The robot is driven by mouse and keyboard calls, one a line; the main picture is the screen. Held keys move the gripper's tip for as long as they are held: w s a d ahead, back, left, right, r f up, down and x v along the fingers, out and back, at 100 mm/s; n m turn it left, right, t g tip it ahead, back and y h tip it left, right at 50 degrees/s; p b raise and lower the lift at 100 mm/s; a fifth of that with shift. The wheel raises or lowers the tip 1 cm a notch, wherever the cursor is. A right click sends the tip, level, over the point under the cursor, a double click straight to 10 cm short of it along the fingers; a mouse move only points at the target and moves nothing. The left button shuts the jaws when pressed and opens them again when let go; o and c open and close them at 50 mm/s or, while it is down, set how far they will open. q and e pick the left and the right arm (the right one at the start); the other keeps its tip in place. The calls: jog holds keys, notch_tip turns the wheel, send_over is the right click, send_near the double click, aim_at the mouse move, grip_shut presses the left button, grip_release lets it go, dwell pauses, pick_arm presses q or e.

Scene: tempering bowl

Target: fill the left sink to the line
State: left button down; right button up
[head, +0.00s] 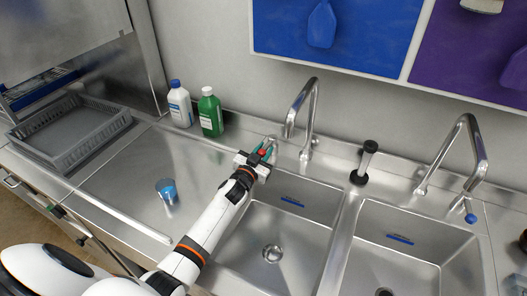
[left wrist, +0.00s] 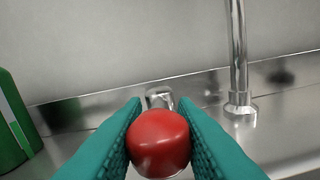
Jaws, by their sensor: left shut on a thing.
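The left sink (head: 312,243) has a short blue line (head: 292,201) on its back wall and a round drain (head: 272,253) in its floor. I see no water in it. The left tap (head: 312,105) arches behind it, and no stream shows at its spout. My left gripper (head: 264,152) is at the back ledge, left of that tap's base. Its teal fingers are shut on a red rounded knob (left wrist: 159,142), seen close up in the left wrist view. A metal piece (left wrist: 158,97) shows just behind the knob. My right gripper is not in view.
The right sink (head: 410,245) has its own tap (head: 470,150) with a blue knob (head: 470,218). A black-and-steel piece (head: 366,163) stands between the taps. White (head: 180,104) and green (head: 210,113) bottles, a blue-topped can (head: 167,190) and a grey rack (head: 70,132) are left.

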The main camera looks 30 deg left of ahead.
pick_arm(q)
jog(key=shift+a+r+m+h+p, duration=0.2)
jog(key=shift+a+m+h+p, duration=0.15)
jog(key=shift+m+h, duration=0.2)
jog(key=shift+a+m+h, duration=0.3)
jog(key=shift+m+h, duration=0.15)
jog(key=shift+h, duration=0.4)
jog(key=shift+w+a+f+m+g+h, duration=0.15)
jog(key=shift+a+m+h, duration=0.15)
jog(key=shift+h, duration=0.25)
jog(key=shift+a+f+m+g+h, duration=0.1)
jog(key=shift+a+m+g+h, duration=0.1)
jog(key=shift+m+h, duration=0.3)
jog(key=shift+a+m+h+b, duration=0.2)
jog(key=shift+m+h+b, duration=0.1)
jog(key=shift+h+b, duration=0.3)
jog(key=shift+w+a+r+m+g+h, duration=0.1)
jog(key=shift+a+m+g+h, duration=0.2)
jog(key=shift+h, duration=0.35)
jog(key=shift+d, duration=0.1)
jog(key=c, duration=1.4)
grip_release()
